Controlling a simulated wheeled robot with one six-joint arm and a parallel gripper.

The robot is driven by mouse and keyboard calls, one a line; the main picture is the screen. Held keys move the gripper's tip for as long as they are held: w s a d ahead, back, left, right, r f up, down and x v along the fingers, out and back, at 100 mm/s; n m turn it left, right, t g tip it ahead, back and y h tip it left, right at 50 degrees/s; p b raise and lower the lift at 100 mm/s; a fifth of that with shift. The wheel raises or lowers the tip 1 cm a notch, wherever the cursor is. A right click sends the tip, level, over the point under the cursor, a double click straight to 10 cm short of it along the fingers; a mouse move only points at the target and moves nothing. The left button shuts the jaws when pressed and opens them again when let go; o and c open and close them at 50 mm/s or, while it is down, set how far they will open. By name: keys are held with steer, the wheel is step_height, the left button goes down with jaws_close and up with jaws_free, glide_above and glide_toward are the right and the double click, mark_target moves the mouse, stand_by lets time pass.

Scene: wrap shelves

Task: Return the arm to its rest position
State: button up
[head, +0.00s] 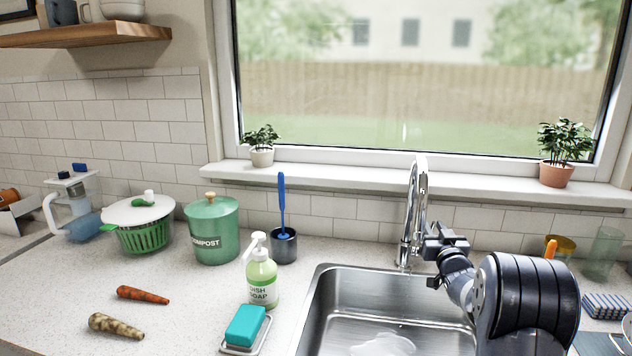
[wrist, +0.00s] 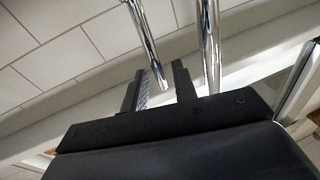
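In the head view my gripper (head: 432,262) is above the right side of the sink, close to the chrome faucet (head: 417,205). The dark arm bends up from the lower right. The faucet also shows in the wrist view (wrist: 211,45), just beyond the fingers. I cannot tell whether gripper and faucet touch.
The steel sink (head: 318,315) lies below the arm. Left of it stand a soap bottle (head: 261,282), a teal sponge (head: 246,325) and a compost bin (head: 212,232). The left front counter holds two root vegetables.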

steer(key=shift+w+r, duration=0.15)
steer(key=shift+w, duration=0.6)
steer(key=p, duration=0.3)
steer(key=shift+w+r+g, duration=0.15)
steer(key=shift+r+g, duration=0.1)
steer(key=shift+g, duration=0.05)
steer(key=p, duration=0.2)
steer(key=shift+w+d+g+p, duration=0.1)
steer(key=shift+w+g+p, duration=0.2)
steer(key=shift+p, duration=0.1)
steer(key=shift+p, duration=0.4)
